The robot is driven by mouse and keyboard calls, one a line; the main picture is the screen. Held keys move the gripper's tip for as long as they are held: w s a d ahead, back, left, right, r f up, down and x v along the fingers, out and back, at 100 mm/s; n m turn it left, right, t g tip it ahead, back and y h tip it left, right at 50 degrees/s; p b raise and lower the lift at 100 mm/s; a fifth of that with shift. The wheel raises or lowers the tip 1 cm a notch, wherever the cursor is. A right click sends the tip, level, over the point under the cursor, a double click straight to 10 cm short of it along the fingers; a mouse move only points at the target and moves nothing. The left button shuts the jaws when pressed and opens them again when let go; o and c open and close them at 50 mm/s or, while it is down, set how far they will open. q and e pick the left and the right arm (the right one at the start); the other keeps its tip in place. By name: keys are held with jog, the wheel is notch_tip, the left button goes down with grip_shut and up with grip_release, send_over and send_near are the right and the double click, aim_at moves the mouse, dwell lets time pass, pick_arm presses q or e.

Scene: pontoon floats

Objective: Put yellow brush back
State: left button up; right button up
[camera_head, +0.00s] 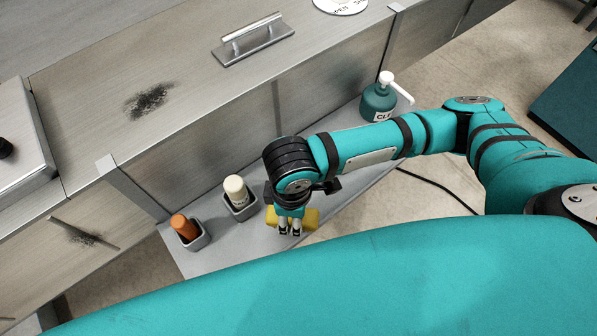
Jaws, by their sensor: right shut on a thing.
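My right gripper (290,230) is low over the grey shelf (225,255), its fingers pointing down. It is shut on the yellow brush (310,217), a yellow block that shows on both sides of the fingers. The gripper and wrist hide part of the brush, and I cannot tell whether it touches the shelf. My left gripper is not in view.
On the shelf, a cream-topped item (235,187) and an orange item (183,225) stand in small grey holders left of my gripper. A teal pump bottle (378,101) stands at the right end. A metal cabinet (210,80) with a handle (253,38) rises behind.

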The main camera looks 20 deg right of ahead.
jog(key=w+d, duration=0.1)
jog(key=w, duration=0.1)
jog(key=w+d, duration=0.1)
jog(key=w, duration=0.1)
jog(key=shift+w+d+p, duration=0.15)
jog(key=shift+d+p, duration=0.05)
jog(key=shift+p, duration=0.2)
jog(key=w, duration=0.1)
jog(key=w+d, duration=0.1)
jog(key=w, duration=0.1)
jog(key=shift+w+d+f, duration=0.1)
jog(key=shift+d+f, duration=0.1)
jog(key=shift+f, duration=0.1)
jog(key=shift+w+d+f+p, duration=0.1)
jog(key=shift+w+d+p, duration=0.15)
jog(key=shift+w, duration=0.25)
jog(key=shift+w+d+p, duration=0.2)
jog(key=shift+w, duration=0.25)
jog(key=f, duration=0.3)
jog(key=shift+w+f+p, duration=0.15)
jog(key=shift+w+p, duration=0.05)
jog(key=shift+p, duration=0.2)
jog(key=shift+f, duration=0.15)
jog(key=shift+s, duration=0.1)
jog(key=o, duration=1)
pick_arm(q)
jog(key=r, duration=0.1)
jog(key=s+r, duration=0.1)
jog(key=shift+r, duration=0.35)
